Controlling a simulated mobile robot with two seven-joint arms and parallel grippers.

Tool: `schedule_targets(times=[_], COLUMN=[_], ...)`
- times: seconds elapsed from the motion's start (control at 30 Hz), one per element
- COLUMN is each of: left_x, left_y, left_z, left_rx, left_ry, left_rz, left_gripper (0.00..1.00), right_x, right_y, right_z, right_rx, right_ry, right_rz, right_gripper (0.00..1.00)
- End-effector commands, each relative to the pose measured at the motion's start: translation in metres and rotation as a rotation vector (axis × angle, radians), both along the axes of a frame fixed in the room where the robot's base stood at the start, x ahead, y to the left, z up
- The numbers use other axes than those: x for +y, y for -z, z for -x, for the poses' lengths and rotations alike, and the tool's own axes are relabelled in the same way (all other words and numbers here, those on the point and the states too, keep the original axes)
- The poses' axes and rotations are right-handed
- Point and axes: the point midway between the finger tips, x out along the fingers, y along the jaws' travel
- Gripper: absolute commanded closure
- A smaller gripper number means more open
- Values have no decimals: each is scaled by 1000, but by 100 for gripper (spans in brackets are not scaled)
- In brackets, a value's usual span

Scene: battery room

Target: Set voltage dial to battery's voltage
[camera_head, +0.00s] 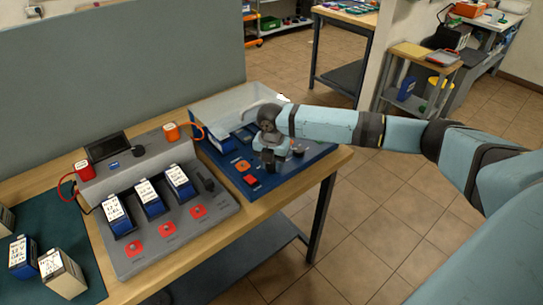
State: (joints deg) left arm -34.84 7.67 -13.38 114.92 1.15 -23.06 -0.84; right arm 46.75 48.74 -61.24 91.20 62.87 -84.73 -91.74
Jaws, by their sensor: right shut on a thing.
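My right gripper (268,162) reaches in from the right and points down over the blue panel (278,181). It is shut on a dark dial there, mostly hidden by the fingers; the dial's marks cannot be read. A second dark knob (298,151) stands just right of the gripper. An orange control (242,165) and a red button (250,180) lie to its left. A battery (244,135) seems to sit at the back of the blue unit, under a clear cover (232,104). Its label cannot be read. My left gripper is out of view.
A grey rack (165,235) holds three labelled batteries (150,200) and red buttons. More batteries (62,272) stand on a green mat (88,262) at lower left. A grey partition (120,68) rises behind the wooden bench (240,225). The floor at right is clear.

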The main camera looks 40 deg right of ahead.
Motion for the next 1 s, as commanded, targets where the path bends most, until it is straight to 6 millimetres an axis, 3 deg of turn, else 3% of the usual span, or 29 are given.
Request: schedule_targets(times=[0.03,0.6,1.0], left_x=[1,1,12], left_y=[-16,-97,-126], left_z=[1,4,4], left_rx=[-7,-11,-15], left_ry=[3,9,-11], left_rz=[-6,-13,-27], left_gripper=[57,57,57], right_x=[0,1,0], right_y=[-8,-6,-4], right_z=[1,1,0], right_rx=[5,4,2], right_ry=[40,580,895], right_rz=[0,-1,1], right_gripper=[85,85,85])
